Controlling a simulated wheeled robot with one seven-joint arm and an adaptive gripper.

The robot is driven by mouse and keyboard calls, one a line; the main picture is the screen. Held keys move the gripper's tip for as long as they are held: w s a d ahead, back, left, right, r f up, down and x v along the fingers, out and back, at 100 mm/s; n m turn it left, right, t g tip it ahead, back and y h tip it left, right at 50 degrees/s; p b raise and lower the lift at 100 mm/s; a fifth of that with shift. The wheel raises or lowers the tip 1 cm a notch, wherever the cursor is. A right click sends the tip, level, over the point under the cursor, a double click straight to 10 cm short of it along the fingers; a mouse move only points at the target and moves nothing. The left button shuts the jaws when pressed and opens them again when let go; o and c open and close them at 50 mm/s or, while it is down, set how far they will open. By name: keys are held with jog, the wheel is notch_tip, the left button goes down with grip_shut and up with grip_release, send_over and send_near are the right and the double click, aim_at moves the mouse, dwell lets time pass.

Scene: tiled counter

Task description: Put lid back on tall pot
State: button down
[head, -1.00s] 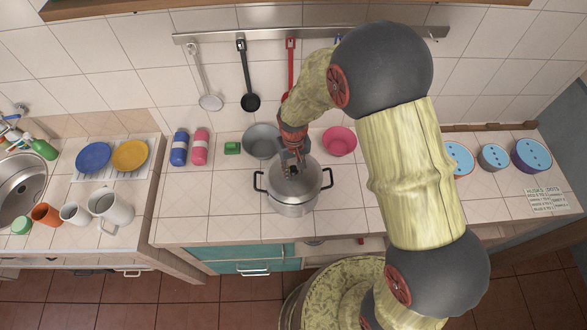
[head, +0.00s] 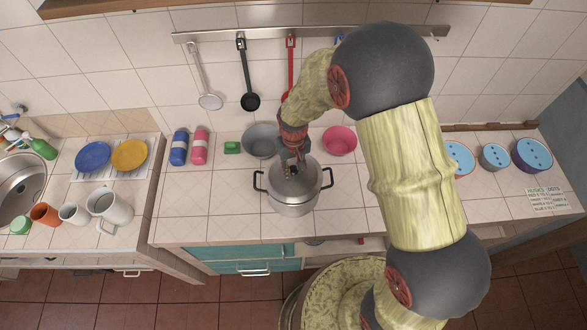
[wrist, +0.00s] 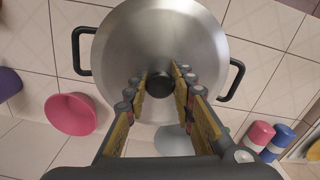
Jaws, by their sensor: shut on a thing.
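The tall pot (head: 291,205) is silver with two black side handles and stands on the counter. Its steel lid (head: 312,181) lies over the pot's mouth and also shows in the wrist view (wrist: 160,35). The lid looks level and roughly centred, but whether its rim is fully seated I cannot tell. My gripper (head: 291,170) is over the lid's middle. In the wrist view my gripper (wrist: 159,88) has its two fingers on either side of the lid's black knob (wrist: 160,84), shut on it. The pot's inside is hidden.
A grey bowl (head: 261,139) stands close behind the pot, and a pink bowl (head: 340,140) is behind to the right. A green block (head: 232,148) and two bottles, blue (head: 179,149) and pink (head: 200,148), are at back left. The counter left of the pot is clear.

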jog(key=c, duration=1.4)
grip_release()
jog(key=shift+o, duration=1.2)
jog(key=shift+o, duration=1)
jog(key=shift+r, duration=0.1)
jog(key=shift+r+p, duration=2)
jog(key=shift+r, duration=1.45)
jog(key=shift+c, duration=1.1)
